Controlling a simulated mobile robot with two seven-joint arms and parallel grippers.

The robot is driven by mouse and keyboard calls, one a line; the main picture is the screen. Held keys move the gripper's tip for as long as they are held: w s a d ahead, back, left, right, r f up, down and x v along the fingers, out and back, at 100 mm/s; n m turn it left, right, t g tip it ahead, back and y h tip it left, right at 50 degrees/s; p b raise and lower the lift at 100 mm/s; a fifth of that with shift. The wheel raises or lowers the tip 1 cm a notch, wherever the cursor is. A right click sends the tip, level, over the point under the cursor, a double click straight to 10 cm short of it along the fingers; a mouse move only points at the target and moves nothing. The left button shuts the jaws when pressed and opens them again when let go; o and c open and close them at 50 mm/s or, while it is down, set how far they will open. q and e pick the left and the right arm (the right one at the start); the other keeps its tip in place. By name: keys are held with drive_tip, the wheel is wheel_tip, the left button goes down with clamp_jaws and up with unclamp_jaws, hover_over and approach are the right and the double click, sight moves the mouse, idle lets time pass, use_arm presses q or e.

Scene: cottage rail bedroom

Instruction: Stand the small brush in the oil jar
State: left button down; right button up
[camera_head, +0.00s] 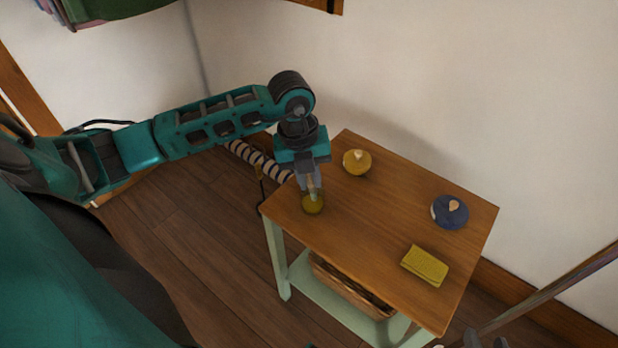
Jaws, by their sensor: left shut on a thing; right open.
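My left gripper (312,188) is over the near left corner of the wooden table. It is shut on a thin pale thing, apparently the small brush (313,194), mostly hidden by the fingers. My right gripper (485,342) shows only as grey tips at the bottom edge, open and away from the table top.
The table (385,220) also bears a mustard pot with a knob (357,162), a blue pot with a pale knob (450,212) and a yellow-green block (425,265). A basket (345,285) sits on the lower shelf. The table's middle is clear. Walls stand behind.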

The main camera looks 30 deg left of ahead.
use_arm(q)
drive_tip(key=shift+f, duration=0.4)
drive_tip(key=c, duration=1.1)
unclamp_jaws()
drive_tip(key=shift+o, duration=0.2)
